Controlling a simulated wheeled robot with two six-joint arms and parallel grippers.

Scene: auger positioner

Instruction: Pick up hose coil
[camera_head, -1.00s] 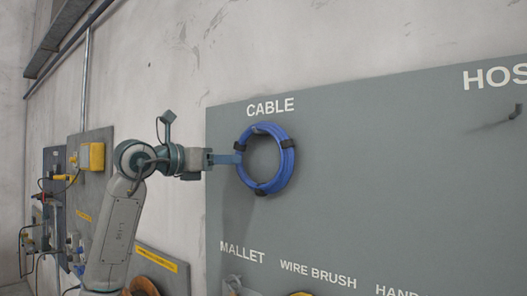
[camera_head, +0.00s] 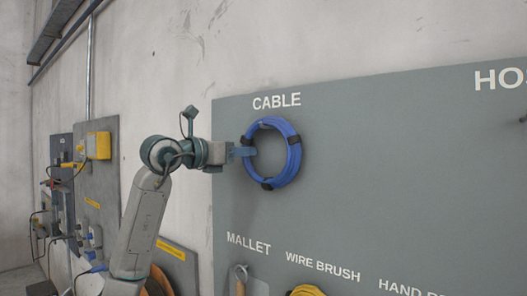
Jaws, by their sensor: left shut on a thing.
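A blue coil (camera_head: 289,163) with dark ties is in front of the grey tool board, under the word CABLE. My left gripper (camera_head: 248,152) is shut on the left side of this coil. The peg behind the coil is hidden, so I cannot tell whether the coil still hangs on it. At the top right a partly cut-off label (camera_head: 499,78) reads "HO", with a hook (camera_head: 522,119) below it at the picture's edge and no coil visible there. My right gripper is not in view.
The grey tool board (camera_head: 400,170) fills the right side. Below are labels, a mallet (camera_head: 240,278) and a yellow coiled thing (camera_head: 306,291). Left of my arm, a panel carries a yellow box (camera_head: 99,146) and cables.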

